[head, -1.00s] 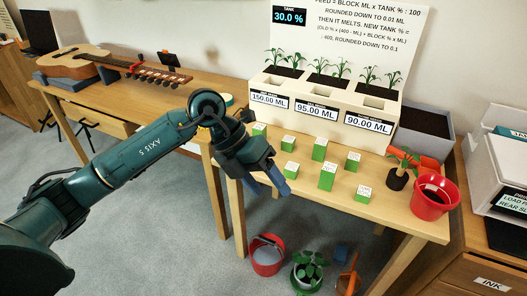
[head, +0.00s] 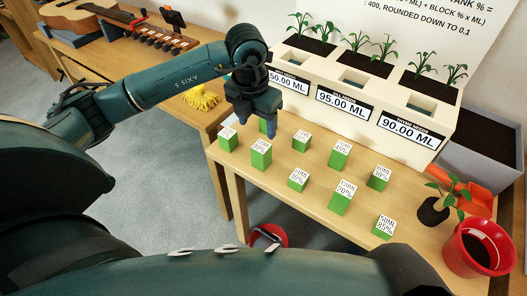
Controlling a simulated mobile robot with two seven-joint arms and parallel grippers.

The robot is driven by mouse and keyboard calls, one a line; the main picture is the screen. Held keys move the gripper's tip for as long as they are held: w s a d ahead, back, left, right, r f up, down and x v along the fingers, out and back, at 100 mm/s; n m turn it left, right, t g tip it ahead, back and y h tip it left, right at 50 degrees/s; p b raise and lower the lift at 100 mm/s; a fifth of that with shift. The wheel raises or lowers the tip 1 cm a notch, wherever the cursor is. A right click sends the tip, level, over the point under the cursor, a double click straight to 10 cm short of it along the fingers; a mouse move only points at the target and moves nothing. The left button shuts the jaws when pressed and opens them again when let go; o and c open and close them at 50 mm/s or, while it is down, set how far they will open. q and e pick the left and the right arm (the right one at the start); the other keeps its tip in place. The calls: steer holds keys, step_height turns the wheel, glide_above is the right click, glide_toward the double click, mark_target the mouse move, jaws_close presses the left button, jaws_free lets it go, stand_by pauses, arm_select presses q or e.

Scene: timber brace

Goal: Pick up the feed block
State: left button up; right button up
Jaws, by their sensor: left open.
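Several green feed blocks with white printed tops stand on the wooden table. They include a block at the left end (head: 229,143), one just below my gripper in the picture (head: 261,157), one marked 120ML 20% (head: 340,203) and one marked 50ML 85% (head: 383,231). My left gripper (head: 258,122) is open and points down over the left end of the group, with its fingers apart. My right gripper is not in view.
A white planter (head: 400,122) with seedlings and slots marked 95.00 ML and 90.00 ML stands behind the blocks. A red pot (head: 478,250) and a small potted plant (head: 434,210) are at the right. Yellow gloves (head: 201,99) lie on the left table.

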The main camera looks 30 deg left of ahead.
arm_select(q)
steer(key=shift+w+d+f, duration=0.1)
steer(key=shift+d+f, duration=0.05)
steer(key=shift+f, duration=1.35)
steer(key=shift+w+d+f, duration=0.15)
steer(key=shift+f, duration=1.3)
steer(key=shift+w+d+f, duration=0.1)
steer(key=shift+d+f, duration=0.05)
steer(key=shift+f, duration=1.35)
steer(key=shift+c, duration=0.3)
steer(key=c, duration=1.1)
